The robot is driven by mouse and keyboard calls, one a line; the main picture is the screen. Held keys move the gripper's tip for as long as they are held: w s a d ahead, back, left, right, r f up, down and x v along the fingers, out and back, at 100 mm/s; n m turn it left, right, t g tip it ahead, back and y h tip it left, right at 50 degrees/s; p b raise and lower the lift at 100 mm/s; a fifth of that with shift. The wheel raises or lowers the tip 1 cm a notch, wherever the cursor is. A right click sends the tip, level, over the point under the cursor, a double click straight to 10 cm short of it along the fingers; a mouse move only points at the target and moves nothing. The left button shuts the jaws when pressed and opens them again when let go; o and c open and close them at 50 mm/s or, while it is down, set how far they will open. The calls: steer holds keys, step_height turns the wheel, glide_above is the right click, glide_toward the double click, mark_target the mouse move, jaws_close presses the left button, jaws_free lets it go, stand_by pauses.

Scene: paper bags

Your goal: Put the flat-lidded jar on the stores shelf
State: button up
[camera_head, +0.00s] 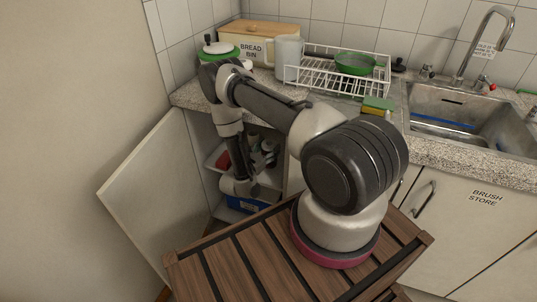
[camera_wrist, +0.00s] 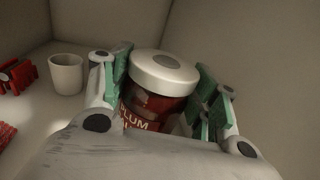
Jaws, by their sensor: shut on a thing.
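The jar (camera_wrist: 165,75) has a flat pale lid, dark red contents and a label whose visible part reads "PLUM". My gripper (camera_wrist: 160,92) is shut on it, with green-padded fingers on both sides of the jar. The jar is upright or nearly so in the wrist view; its base is hidden. In the head view my arm reaches down into an open cupboard under the counter, and I cannot make out the jar there. No label naming a stores shelf is visible. The cupboard interior (camera_head: 262,135) is partly hidden behind my arm.
A white cup (camera_wrist: 66,74) and red items (camera_wrist: 17,76) stand left of the jar. The cupboard door (camera_head: 150,195) hangs open at left. A blue box (camera_head: 248,203) sits low in the cupboard. The counter above holds a bread bin (camera_head: 250,48) and dish rack (camera_head: 325,82).

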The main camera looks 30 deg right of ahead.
steer(key=shift+f, duration=1.7)
steer(key=shift+f, duration=0.2)
steer(key=o, duration=1.6)
steer(key=shift+o, duration=0.2)
steer(key=shift+r, duration=0.15)
steer(key=v, duration=1.2)
steer(key=shift+a, duration=0.1)
